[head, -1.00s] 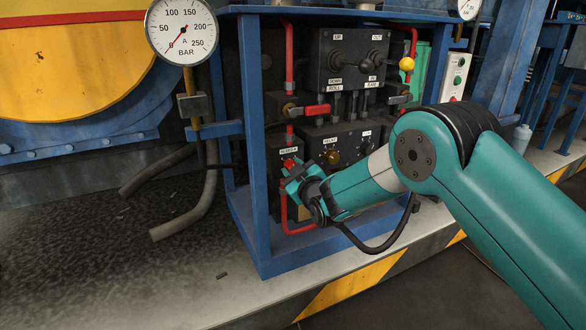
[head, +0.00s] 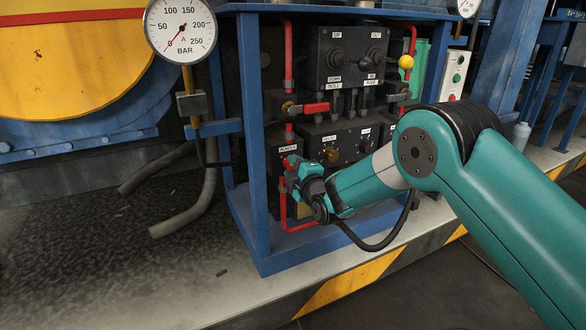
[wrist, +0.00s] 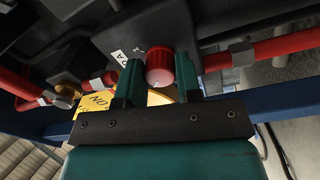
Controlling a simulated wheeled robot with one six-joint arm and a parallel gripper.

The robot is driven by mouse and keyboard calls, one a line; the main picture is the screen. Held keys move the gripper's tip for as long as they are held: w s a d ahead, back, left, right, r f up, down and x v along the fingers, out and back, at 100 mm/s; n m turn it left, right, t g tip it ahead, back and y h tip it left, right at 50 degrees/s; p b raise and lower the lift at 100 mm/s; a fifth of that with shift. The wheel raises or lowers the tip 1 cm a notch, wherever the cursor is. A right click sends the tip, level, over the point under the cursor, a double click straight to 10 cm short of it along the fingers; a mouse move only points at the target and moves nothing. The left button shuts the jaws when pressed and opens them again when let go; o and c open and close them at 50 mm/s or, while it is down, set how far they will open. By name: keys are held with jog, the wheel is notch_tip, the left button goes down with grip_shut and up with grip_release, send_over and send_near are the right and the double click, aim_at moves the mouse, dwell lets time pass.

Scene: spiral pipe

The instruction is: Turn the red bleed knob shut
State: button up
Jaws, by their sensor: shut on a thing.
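The red bleed knob (wrist: 159,68) sticks out of a dark block on the valve panel. In the wrist view it sits between the two green fingers of my gripper (wrist: 160,80), which is shut on it. In the head view my gripper (head: 293,171) is at the lower left of the panel, and only a little red of the knob (head: 289,162) shows beside it. A white label is on the block next to the knob; the marking near the knob is too small to read.
Red pipes (wrist: 275,47) run to both sides of the knob. A red-handled valve (head: 316,108) and a brass knob (head: 331,155) are close by. Blue frame posts (head: 254,135) stand to the left. A gauge (head: 181,29) hangs at upper left.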

jog(key=shift+d+f+n, duration=0.1)
jog(key=shift+d+n, duration=0.1)
jog(key=shift+n, duration=0.2)
jog(key=o, duration=0.8)
jog(key=shift+o, duration=0.7)
jog(key=shift+a, duration=0.1)
jog(key=r+b+v, duration=0.1)
jog(key=b+v, duration=0.6)
jog(key=v, duration=1)
jog(key=shift+s+f+b, duration=0.15)
jog(key=shift+f+b, duration=0.2)
